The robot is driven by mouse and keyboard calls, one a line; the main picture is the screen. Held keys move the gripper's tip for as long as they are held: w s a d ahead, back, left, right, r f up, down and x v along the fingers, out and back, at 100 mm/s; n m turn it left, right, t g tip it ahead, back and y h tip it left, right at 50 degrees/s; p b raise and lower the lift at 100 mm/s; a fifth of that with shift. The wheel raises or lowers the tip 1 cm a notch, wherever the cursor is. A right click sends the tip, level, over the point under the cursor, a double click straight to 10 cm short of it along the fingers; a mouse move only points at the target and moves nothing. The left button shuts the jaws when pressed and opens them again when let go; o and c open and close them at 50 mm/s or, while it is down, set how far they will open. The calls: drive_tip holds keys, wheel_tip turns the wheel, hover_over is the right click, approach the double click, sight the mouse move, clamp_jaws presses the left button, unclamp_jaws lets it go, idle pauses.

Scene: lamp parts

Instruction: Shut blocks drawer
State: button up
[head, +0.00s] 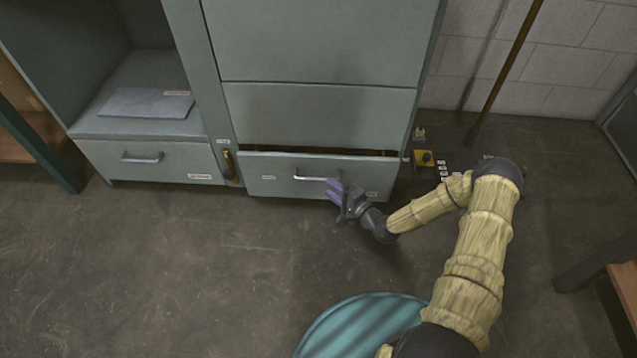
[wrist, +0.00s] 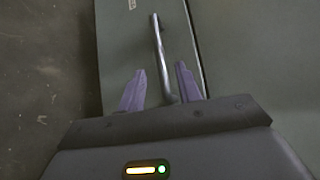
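A grey-green drawer (head: 318,174) at the bottom of the middle cabinet stands slightly open, with a dark gap along its top edge. Its small labels are too small to read, so I cannot confirm that it is the blocks drawer. It has a metal bar handle (head: 312,178). My gripper (head: 337,189) is at the right end of this handle. In the wrist view the purple fingers (wrist: 160,88) are apart, and the handle (wrist: 161,50) runs between them, over the drawer front (wrist: 122,40). I see space beside the bar, so it is not clamped.
A second drawer (head: 150,160) on the left looks shut, under an open shelf with a flat grey board (head: 147,103). A yellow box (head: 424,158) and a leaning pole (head: 505,70) stand right of the cabinet. The floor in front of the drawer (head: 200,260) is clear.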

sight(318, 179)
drive_tip(key=b+x, duration=0.2)
drive_tip(key=x, duration=0.5)
drive_tip(key=shift+b, duration=0.3)
clamp_jaws()
